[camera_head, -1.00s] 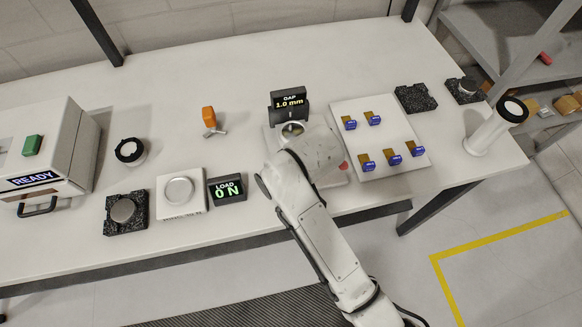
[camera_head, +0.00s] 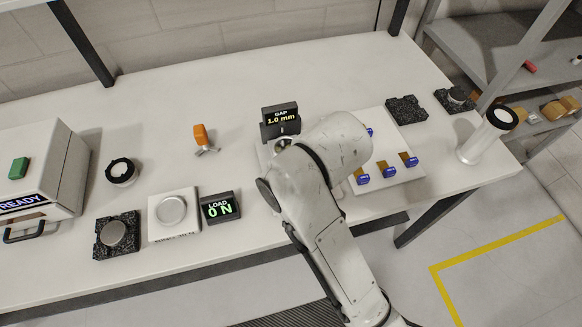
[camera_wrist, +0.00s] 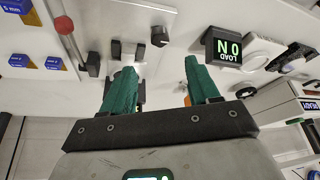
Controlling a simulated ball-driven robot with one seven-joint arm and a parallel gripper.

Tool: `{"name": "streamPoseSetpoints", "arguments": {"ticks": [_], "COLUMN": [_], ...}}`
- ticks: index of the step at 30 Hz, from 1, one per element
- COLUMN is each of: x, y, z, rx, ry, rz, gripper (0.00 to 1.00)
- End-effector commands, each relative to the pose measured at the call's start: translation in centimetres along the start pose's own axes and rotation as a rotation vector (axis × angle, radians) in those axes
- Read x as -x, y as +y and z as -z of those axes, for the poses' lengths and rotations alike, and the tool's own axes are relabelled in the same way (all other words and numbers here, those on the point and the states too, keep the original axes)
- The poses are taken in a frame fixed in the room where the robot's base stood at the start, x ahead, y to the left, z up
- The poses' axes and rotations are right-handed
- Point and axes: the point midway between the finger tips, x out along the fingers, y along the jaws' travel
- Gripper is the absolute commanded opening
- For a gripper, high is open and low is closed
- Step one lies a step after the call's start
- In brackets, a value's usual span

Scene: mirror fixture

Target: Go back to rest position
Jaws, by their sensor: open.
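My arm reaches up from the lower right in the head view, and its rounded wrist part hangs over the table (camera_head: 330,88) just beside the gap display (camera_head: 281,119). My gripper is hidden behind the arm there. In the wrist view my gripper (camera_wrist: 158,84) shows two green fingers spread wide apart, with nothing held between them. Small dark fixture parts (camera_wrist: 128,50) lie beyond the fingertips. The load display (camera_wrist: 226,46), reading 0 N, shows upside down to the right of the fingers.
A white board (camera_head: 400,145) with blue-tagged pieces lies right of my arm, partly hidden by it. Left of the arm are the load display (camera_head: 220,207), an orange-handled tool (camera_head: 201,135), a black-ringed part (camera_head: 121,171) and the READY box (camera_head: 60,165). A white cylinder (camera_head: 480,143) stands at right.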

Motion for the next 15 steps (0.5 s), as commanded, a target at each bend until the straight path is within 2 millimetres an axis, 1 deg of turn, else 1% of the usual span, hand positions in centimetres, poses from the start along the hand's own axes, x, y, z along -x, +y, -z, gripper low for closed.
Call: {"name": "streamPoseSetpoints", "arguments": {"ticks": [7,9,11,14,15], "x": [-0.1,-0.4,-0.9,-2.4,-3.1], "y": [0.0,0.2,0.6,1.7,2.2], "z": [-0.1,-0.6,-1.8,-5.6,-7.7], "rx": [-0.001,-0.014,-0.043,-0.13,-0.177], "ry": [0.0,-0.004,-0.01,-0.029,-0.041], "rz": [0.0,0.002,0.004,0.007,0.006], "gripper": [0.6,0.6,0.6,0.6,0.6]}}
